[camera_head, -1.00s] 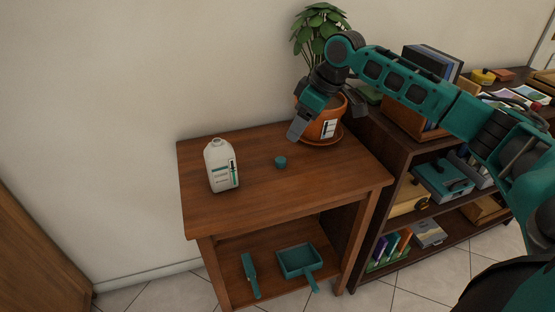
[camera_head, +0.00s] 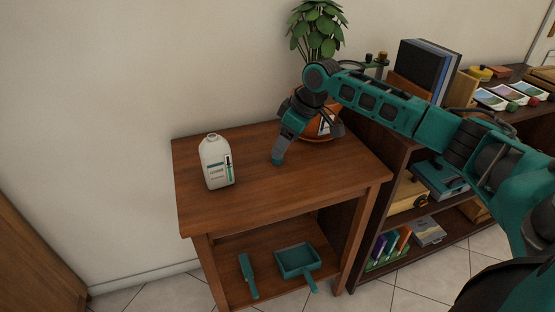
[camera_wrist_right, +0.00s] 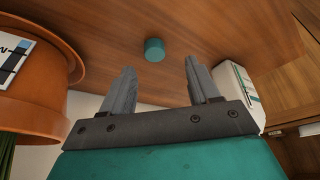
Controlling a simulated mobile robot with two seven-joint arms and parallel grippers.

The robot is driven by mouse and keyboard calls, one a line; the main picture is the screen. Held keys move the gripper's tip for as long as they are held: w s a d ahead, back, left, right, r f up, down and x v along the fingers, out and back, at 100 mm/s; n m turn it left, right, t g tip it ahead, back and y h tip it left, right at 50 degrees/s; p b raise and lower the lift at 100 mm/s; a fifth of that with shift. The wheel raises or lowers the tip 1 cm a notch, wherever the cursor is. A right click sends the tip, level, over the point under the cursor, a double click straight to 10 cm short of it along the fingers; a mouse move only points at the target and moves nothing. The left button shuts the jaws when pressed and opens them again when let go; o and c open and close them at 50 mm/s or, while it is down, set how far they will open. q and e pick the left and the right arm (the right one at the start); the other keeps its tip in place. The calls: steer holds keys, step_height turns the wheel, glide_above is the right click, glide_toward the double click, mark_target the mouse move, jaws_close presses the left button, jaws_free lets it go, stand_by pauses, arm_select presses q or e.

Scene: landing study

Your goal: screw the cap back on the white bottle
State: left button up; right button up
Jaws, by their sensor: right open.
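The white bottle (camera_head: 216,165) stands upright on the wooden table, with a label on its front and its neck uncapped. It also shows in the right wrist view (camera_wrist_right: 229,78), partly behind a finger. The teal cap (camera_wrist_right: 154,49) rests on the table top, just beyond my fingertips and lined up with the gap between them. My left gripper is out of view.
A potted plant in an orange pot (camera_wrist_right: 40,85) stands close beside my right gripper at the table's back right. The table top (camera_head: 300,185) is clear in front. A dustpan (camera_head: 297,261) and a brush lie on the lower shelf; a bookcase stands at right.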

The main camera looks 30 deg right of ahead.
steer(key=x, duration=0.1)
steer(key=b+x, duration=0.2)
steer(key=x, duration=0.1)
steer(key=shift+w+d, duration=0.2)
steer(key=shift+d, duration=0.1)
steer(key=shift+w+a+f, duration=0.1)
steer(key=shift+w+f, duration=0.05)
steer(key=shift+f, duration=0.4)
jaws_close()
step_height(320, 180, up, 20)
steer(key=p, duration=0.5)
